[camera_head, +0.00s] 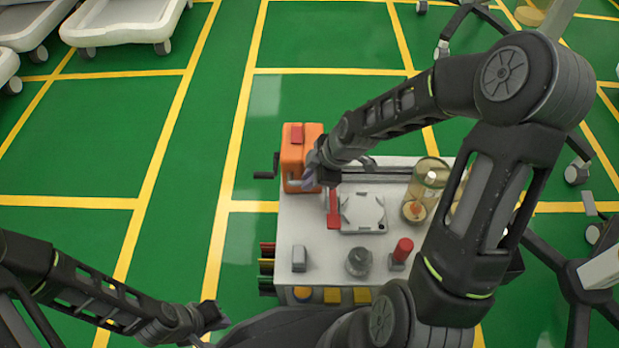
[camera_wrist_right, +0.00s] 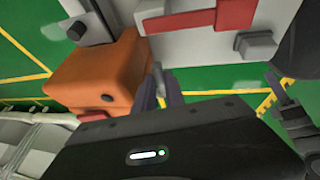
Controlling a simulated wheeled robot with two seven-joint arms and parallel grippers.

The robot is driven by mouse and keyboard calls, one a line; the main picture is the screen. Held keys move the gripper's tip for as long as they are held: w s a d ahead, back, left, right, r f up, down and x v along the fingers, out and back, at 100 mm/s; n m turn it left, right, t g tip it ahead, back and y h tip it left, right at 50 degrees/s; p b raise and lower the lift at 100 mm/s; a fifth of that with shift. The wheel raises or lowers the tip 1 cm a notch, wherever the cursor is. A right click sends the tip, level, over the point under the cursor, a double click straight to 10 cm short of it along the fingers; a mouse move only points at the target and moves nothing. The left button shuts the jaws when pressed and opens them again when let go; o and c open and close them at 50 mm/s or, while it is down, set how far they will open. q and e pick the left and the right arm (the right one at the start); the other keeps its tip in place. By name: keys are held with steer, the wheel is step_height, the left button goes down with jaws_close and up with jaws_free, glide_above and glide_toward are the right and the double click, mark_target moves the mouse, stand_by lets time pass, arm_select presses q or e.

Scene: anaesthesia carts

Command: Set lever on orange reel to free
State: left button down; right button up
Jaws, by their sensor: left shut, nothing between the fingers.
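The orange reel (camera_head: 293,160) stands at the far left corner of the cart top, with a red part (camera_head: 297,134) on its upper face and a black crank (camera_head: 265,174) on its left side. My right gripper (camera_head: 314,178) is at the reel's right side, very close to it; contact cannot be told. Which part is the lever is unclear. My left gripper (camera_head: 218,318) is shut and empty, low and left of the cart.
The cart top (camera_head: 322,215) also holds a red bar (camera_head: 333,210), a white square device (camera_head: 362,212), glass jars (camera_head: 430,175), a grey knob (camera_head: 359,262) and a red cylinder (camera_head: 402,250). White wheeled carts (camera_head: 125,22) stand at the back left. Green floor left of the cart is free.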

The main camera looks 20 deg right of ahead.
jaws_close()
stand_by(1.3)
